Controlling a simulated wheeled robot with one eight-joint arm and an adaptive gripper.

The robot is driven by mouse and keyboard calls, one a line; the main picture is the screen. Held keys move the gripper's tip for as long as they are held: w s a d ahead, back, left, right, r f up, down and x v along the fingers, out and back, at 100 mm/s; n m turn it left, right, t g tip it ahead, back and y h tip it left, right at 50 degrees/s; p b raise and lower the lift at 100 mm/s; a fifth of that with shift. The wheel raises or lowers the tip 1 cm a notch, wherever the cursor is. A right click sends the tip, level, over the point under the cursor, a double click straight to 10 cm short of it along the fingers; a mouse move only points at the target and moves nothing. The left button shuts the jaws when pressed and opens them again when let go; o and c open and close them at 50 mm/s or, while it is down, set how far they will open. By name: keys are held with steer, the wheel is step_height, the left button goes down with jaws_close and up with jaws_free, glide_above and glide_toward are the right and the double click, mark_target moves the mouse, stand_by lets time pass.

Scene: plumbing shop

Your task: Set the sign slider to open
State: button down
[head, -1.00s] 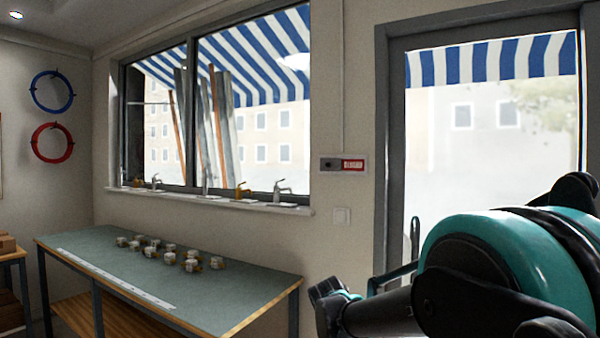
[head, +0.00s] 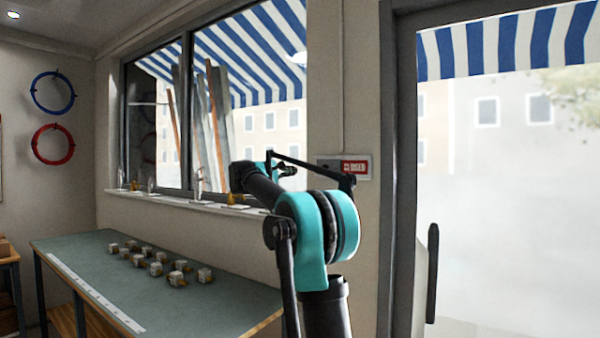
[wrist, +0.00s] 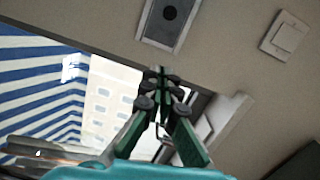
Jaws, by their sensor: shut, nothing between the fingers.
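The sign slider (head: 361,168) is a small grey plate on the wall between the window and the door. Its red panel reads CLOSED, with the first letter or so hidden. My arm covers part of the plate in the head view. In the wrist view the plate (wrist: 183,28) is at the top, cut off by the frame, with a dark square and a round knob (wrist: 170,12). My gripper (wrist: 159,73) is shut and empty, its tips below the plate in the picture and apart from the knob. In the head view my gripper (head: 288,170) is small, left of the sign.
A light switch (wrist: 285,36) is on the wall right of the plate. The window sill (head: 170,201) holds several taps. A green-topped table (head: 215,290) with several small fittings stands below. The glass door (head: 500,200) is to the right.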

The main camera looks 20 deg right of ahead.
glide_toward(321, 168)
steer(key=w+d, duration=0.1)
steer(key=w, duration=0.3)
steer(key=s+d, duration=0.1)
steer(key=d, duration=0.1)
steer(key=shift+s+d+r, duration=0.15)
steer(key=shift+s+d, duration=0.15)
steer(key=shift+s, duration=0.1)
steer(key=shift+s+d+r, duration=0.1)
steer(key=shift+s+d, duration=0.25)
steer(key=s+d, duration=0.2)
steer(key=s, duration=0.1)
steer(key=s+d, duration=0.5)
steer(key=s, duration=0.1)
steer(key=shift+s+d, duration=0.3)
steer(key=shift+s, duration=0.1)
